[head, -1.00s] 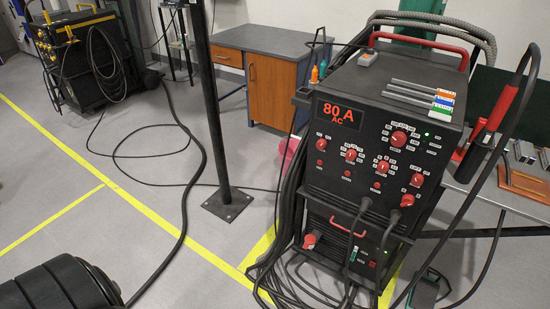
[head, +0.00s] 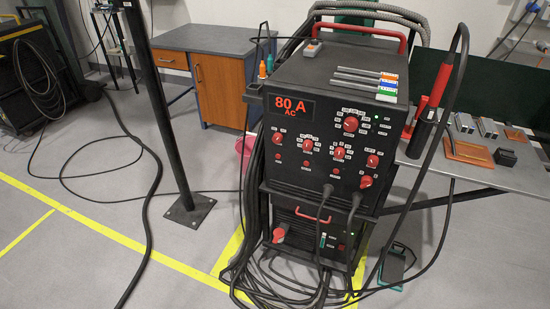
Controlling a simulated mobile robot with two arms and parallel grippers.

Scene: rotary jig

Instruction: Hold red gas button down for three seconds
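The black welding machine (head: 325,110) stands upright in the middle of the head view, with its front panel facing me. Its display (head: 293,105) reads "80 A AC" in red. Several small red buttons sit below the knobs, among them a left one (head: 278,150), a middle one (head: 306,163) and a right one (head: 335,170). Their labels are too small to read, so I cannot tell which is the gas button. Larger red knobs with white scales (head: 350,123) sit around them. Neither of my grippers is in view.
Cables (head: 285,290) lie around the machine's foot. A foot pedal (head: 397,265) is on the floor. A dark post (head: 163,120) stands at the left.

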